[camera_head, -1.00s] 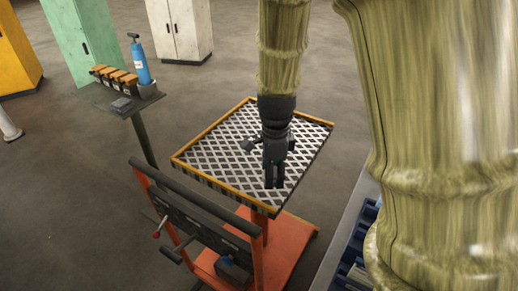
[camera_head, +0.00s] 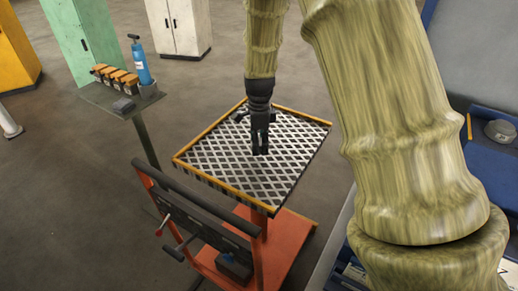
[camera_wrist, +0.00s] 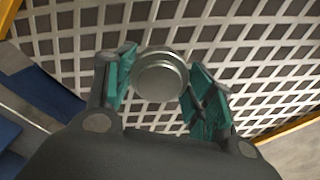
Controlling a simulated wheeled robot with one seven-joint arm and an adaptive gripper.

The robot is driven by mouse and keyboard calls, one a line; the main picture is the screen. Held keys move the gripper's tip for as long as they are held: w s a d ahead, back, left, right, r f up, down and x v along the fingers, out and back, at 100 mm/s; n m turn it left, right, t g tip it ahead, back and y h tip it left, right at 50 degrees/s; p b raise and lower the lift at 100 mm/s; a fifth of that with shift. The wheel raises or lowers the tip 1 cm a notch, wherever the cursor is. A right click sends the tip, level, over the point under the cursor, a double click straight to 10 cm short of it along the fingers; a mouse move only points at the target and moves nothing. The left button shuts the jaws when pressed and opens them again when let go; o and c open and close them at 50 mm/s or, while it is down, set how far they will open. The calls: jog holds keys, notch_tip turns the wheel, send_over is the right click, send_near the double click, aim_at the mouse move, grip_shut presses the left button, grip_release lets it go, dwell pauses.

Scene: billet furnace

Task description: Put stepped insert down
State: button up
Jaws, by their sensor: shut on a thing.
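The stepped insert (camera_wrist: 160,75) is a round grey metal piece with a narrower raised step. In the wrist view it sits between the green-padded fingers of my gripper (camera_wrist: 162,88). My gripper is shut on it. In the head view my gripper (camera_head: 260,150) points down over the middle of the lattice-topped cart table (camera_head: 225,180). The insert cannot be made out there. I cannot tell whether the insert touches the lattice or hangs just above it.
The table has a raised orange rim (camera_head: 205,132), and its lattice is bare around my gripper. A blue surface with a grey round part (camera_head: 500,131) is at the right.

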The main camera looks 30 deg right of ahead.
jog(key=shift+f+p, duration=0.5)
jog(key=shift+f, duration=1.25)
jog(key=shift+s, duration=0.1)
jog(key=o, duration=1.5)
jog(key=shift+f, duration=0.1)
notch_tip(320, 180, up, 12)
jog(key=shift+r+b, duration=0.15)
jog(key=shift+b, duration=1)
